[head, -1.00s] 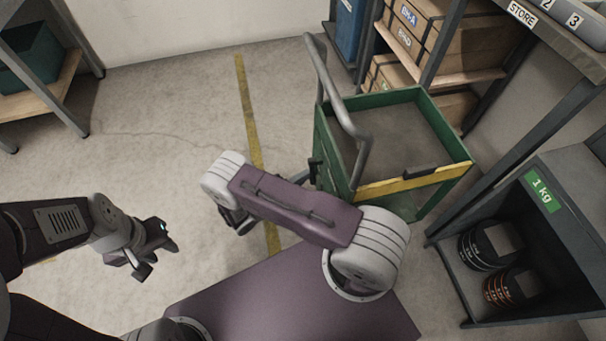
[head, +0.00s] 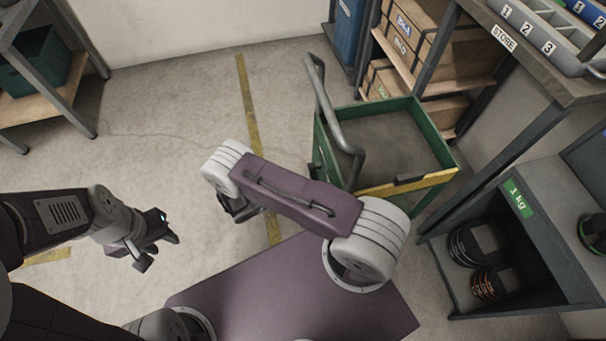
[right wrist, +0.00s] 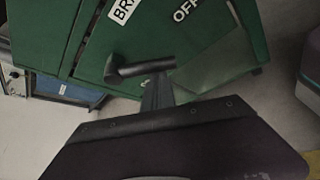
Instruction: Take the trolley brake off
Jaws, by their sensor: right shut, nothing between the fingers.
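The green trolley (head: 408,113) stands right of centre in the head view, with a grey push handle (head: 336,108) and a yellow front edge. In the right wrist view its green side (right wrist: 215,50) carries a cut-off label starting "BR" (right wrist: 122,10) and an "OFF" label (right wrist: 186,10). A dark lever with a round-ended grip (right wrist: 125,71) lies below these labels. My right gripper (right wrist: 157,88) is shut and empty, its tip at or very near the lever; I cannot tell if they touch. My right arm hides this spot in the head view. My left gripper (head: 158,247) is open and empty over the floor.
A shelf with boxes (head: 425,38) stands behind the trolley. A grey bench with a "1 kg" label (head: 518,198) and dark round weights (head: 474,243) is at the right. A wooden-shelved rack (head: 45,92) is at the left. The floor between is clear.

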